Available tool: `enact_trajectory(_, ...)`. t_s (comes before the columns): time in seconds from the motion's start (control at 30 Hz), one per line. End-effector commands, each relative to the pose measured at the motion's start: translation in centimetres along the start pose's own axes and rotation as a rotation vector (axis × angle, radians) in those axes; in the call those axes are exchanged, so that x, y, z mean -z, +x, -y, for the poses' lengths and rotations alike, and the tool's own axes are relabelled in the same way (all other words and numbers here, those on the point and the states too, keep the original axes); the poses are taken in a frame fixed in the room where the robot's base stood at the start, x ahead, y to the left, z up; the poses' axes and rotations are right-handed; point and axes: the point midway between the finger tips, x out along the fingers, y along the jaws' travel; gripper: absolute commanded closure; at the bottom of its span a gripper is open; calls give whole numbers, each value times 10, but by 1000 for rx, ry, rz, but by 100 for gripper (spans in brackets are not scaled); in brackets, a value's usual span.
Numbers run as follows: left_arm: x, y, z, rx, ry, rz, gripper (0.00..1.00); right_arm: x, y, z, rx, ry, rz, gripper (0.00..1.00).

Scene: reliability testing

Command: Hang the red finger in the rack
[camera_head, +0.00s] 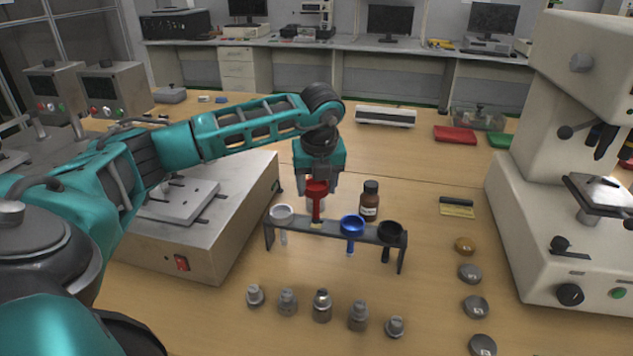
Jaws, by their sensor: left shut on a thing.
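The red finger (317,190) is upright, with its cup at the top and its stem pointing down. My left gripper (317,183) is shut on its upper part from above. The finger is at the dark rack (324,230), between the white finger and the blue finger. I cannot tell whether its stem is in a slot or just behind the bar. The rack holds a white finger (282,213), a blue finger (352,226) and a black finger (389,233). My right gripper is not in view.
A brown bottle (369,202) stands close behind the rack. Several metal weights (322,305) stand in front of it. A metal box machine (215,225) is at left, and a large white machine (560,190) is at right. Round discs (471,274) lie between rack and white machine.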

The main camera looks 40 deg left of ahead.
Motion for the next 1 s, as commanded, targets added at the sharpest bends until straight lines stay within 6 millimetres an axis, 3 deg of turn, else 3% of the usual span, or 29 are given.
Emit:
enact_trajectory(0.63,7,27,0,1,0,0,76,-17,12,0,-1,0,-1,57)
enact_trajectory(1.0,8,28,0,1,0,1,76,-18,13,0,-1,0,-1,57)
